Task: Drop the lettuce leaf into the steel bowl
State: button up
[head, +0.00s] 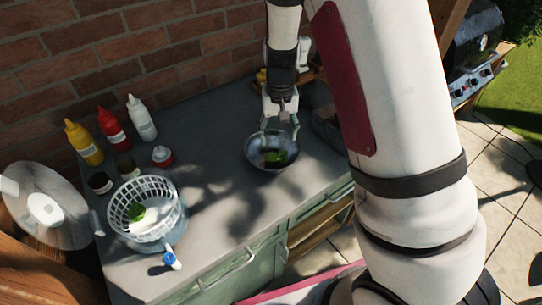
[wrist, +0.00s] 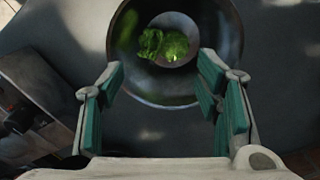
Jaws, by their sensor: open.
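The steel bowl (head: 258,164) stands on the grey counter near its back right part. A green lettuce leaf (head: 276,157) lies inside it; in the wrist view the lettuce leaf (wrist: 165,44) rests at the bottom of the steel bowl (wrist: 125,63). My gripper (head: 281,131) is above the bowl with its fingers pointing down. In the wrist view my gripper (wrist: 163,95) has its teal-padded fingers wide apart, with nothing between them. The leaf is apart from both fingers.
A white basket (head: 160,188) with another green leaf (head: 137,211) stands at the left. Yellow (head: 83,143), red (head: 112,130) and white (head: 141,119) bottles stand behind it. A small blue-and-white item (head: 172,260) lies near the front edge. The counter's middle is clear.

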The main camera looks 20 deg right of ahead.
notch_tip(320, 180, up, 10)
jog(key=shift+f, duration=0.15)
dwell(0.5)
jog(key=s+r+n+t+y, duration=0.1)
jog(key=s+r+t, duration=0.1)
jog(key=s+r, duration=1)
jog(key=s+r+n+t+h, duration=0.1)
jog(key=s+r+t, duration=0.2)
jog(key=s, duration=0.9)
jog(key=shift+s+r+t, duration=0.3)
jog(key=shift+r, duration=0.65)
